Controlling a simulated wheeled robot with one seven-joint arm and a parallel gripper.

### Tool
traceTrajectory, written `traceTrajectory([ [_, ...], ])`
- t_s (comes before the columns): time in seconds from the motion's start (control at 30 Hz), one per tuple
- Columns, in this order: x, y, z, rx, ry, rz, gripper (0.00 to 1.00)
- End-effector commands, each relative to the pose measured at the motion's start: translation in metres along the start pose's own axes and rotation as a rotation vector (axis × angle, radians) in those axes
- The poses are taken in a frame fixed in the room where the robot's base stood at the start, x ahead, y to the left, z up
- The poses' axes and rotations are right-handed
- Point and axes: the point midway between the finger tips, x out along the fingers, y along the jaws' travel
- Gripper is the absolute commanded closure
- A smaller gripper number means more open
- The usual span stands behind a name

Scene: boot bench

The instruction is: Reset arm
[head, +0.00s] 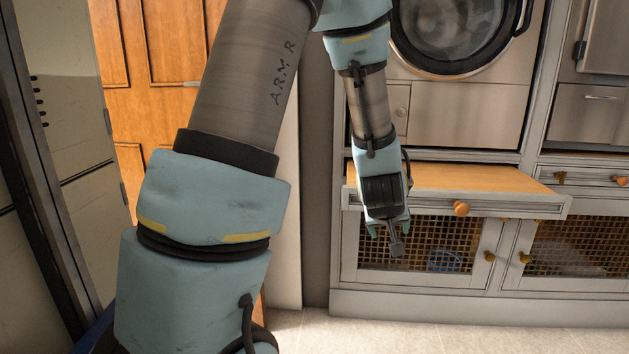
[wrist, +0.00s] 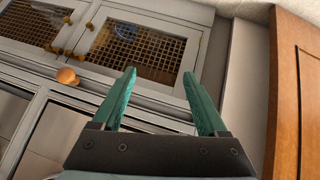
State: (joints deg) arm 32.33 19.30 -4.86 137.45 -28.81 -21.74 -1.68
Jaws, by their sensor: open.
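My gripper (head: 387,230) hangs pointing down in front of the cabinet, near the left end of the pulled-out wooden board (head: 465,178). In the wrist view its two teal fingers (wrist: 158,102) stand apart with nothing between them. My arm fills the left and middle of the head view, reaching down from the top. No held object shows in either view.
A front-loading machine (head: 455,110) sits above the board. The board's front has an orange knob (head: 461,209), also in the wrist view (wrist: 67,76). Below are mesh-fronted cabinet doors (head: 575,250). A wooden door (head: 160,60) stands at left. The floor (head: 450,338) in front is clear.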

Motion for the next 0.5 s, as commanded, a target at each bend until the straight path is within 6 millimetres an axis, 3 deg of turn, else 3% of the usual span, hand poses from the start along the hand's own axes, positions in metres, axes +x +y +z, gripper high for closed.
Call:
traceTrajectory([
  [0.03, -0.014, -0.034, -0.001, 0.003, -0.063, -0.028, 0.24],
  [0.2, -0.063, -0.118, 0.025, 0.038, -0.288, -0.11, 0.24],
  [0.5, -0.142, -0.206, 0.075, 0.046, -0.56, -0.235, 0.24],
])
